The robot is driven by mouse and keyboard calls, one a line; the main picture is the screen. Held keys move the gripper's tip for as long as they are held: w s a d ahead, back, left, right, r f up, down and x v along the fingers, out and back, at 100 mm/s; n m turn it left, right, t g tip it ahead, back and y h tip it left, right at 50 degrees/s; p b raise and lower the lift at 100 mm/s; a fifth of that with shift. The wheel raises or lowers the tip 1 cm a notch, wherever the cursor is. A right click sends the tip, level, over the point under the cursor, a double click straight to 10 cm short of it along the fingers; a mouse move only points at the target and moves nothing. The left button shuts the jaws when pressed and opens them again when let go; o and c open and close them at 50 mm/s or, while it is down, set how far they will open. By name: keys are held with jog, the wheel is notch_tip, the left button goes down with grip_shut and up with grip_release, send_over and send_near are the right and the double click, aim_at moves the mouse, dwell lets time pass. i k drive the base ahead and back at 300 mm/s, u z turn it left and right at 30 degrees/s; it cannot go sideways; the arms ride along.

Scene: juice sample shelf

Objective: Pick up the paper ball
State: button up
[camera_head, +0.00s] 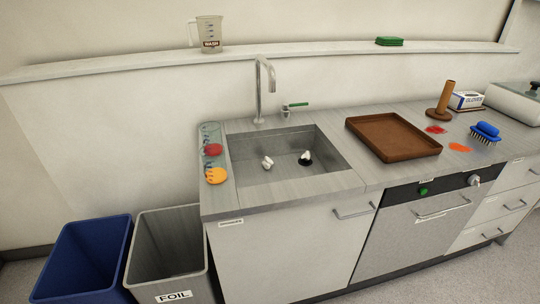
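Two small white crumpled lumps lie in the sink (245,172). One white lump (267,162) is on the sink floor left of centre. The other white lump (306,155) is to the right, on or against a small black round patch that looks like the drain. Either could be the paper ball; they are too small to tell apart. My gripper is not in view.
A faucet (260,90) rises behind the sink. Red (213,150) and orange (216,176) round items sit left of it. A brown tray (393,138), stains and a blue brush (485,132) are on the right. Blue (85,258) and grey (172,243) bins stand at left.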

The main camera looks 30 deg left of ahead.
aim_at(268, 162)
jog(key=u, duration=0.4)
jog(key=i, duration=0.75)
jog(key=u, duration=0.9)
jog(key=i, duration=0.3)
jog(key=u, duration=0.25)
